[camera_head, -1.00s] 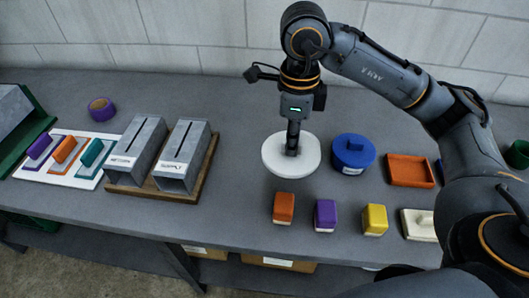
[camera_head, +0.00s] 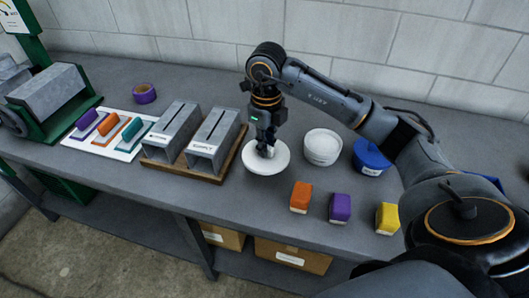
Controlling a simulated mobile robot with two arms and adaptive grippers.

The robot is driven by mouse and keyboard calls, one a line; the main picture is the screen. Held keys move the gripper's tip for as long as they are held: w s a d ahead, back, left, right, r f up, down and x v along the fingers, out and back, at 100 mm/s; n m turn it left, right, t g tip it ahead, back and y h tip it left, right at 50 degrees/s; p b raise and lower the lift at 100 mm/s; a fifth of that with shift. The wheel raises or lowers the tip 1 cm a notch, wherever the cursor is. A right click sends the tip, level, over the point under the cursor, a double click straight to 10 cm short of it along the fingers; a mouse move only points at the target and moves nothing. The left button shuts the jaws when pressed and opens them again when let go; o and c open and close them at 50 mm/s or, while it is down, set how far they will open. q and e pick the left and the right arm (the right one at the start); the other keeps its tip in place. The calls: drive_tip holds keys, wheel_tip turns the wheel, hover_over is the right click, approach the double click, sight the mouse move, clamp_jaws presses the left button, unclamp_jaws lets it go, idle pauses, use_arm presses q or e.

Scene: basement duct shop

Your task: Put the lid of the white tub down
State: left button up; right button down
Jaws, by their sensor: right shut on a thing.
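The white tub (camera_head: 323,148) stands open on the bench, and its inside shows pale. Its round white lid (camera_head: 254,164) is to the left of the tub, apart from it. My right gripper (camera_head: 266,150) points down and is shut on the middle of the lid, at its top. The lid is level and close over the bench; whether it touches the bench I cannot tell. The fingertips and any grip on the lid are partly hidden. My left gripper is not in view.
A blue lidded tub (camera_head: 370,158) stands right of the white tub. Orange (camera_head: 299,196), purple (camera_head: 340,207) and yellow (camera_head: 387,217) blocks line the front. Two grey ducts (camera_head: 214,142) on a wooden board (camera_head: 233,150) stand close left of the lid. Bare bench lies behind.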

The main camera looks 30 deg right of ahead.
drive_tip(key=w+f, duration=0.1)
drive_tip(key=d+f, duration=0.1)
drive_tip(key=w+f+p, duration=0.1)
drive_tip(key=f, duration=0.1)
drive_tip(key=shift+w+d+f, duration=0.1)
drive_tip(key=shift+w+d, duration=0.2)
drive_tip(key=shift+d, duration=0.1)
drive_tip(key=shift+w+d+f, duration=0.2)
drive_tip(key=shift+w+f, duration=0.15)
drive_tip(key=shift+f, duration=0.15)
wheel_tip(320, 180, down, 3)
drive_tip(key=shift+w+p, duration=0.1)
drive_tip(key=shift+p, duration=0.85)
drive_tip(key=shift+d+f, duration=0.1)
drive_tip(key=shift+f, duration=0.1)
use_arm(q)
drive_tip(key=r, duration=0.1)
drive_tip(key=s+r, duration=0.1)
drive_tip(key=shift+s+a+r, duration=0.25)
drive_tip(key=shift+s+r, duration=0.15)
use_arm(e)
drive_tip(key=shift+f, duration=0.1)
drive_tip(key=c, duration=1.7)
unclamp_jaws()
drive_tip(key=shift+f+b, duration=0.1)
drive_tip(key=shift+b, duration=0.2)
drive_tip(key=shift+c, duration=0.2)
drive_tip(key=o, duration=0.4)
